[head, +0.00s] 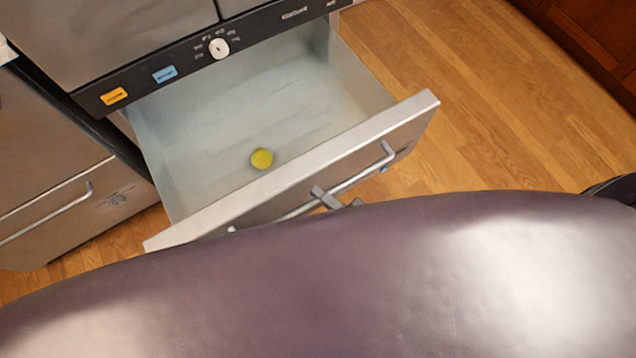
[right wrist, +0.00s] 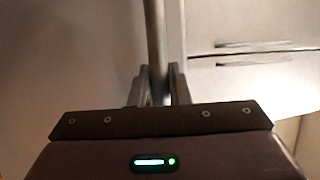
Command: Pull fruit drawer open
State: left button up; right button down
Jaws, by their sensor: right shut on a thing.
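The fruit drawer (head: 285,185) is pulled well out from the steel appliance in the head view, and its pale inside shows. A small round yellow-green fruit (head: 262,159) lies in it near the front wall. My right gripper (head: 328,198) is at the long bar handle (head: 368,173) on the drawer front. In the right wrist view the two fingers (right wrist: 159,85) are shut around the handle bar (right wrist: 154,35), one on each side. My left gripper is not in view. My own body hides the lower part of the head view.
A control panel (head: 190,55) with a round dial and orange and blue labels runs above the drawer. Another steel front with a handle (head: 45,215) stands at the left. The wooden floor (head: 500,110) at the right is clear up to dark wood cabinets (head: 595,35).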

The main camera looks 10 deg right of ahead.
dwell(0.3)
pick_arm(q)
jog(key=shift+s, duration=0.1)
pick_arm(e)
jog(key=c, duration=1.4)
grip_release()
jog(key=shift+o, duration=0.2)
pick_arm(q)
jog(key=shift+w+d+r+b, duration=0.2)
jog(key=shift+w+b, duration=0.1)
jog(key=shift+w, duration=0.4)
pick_arm(e)
jog(key=v, duration=0.8)
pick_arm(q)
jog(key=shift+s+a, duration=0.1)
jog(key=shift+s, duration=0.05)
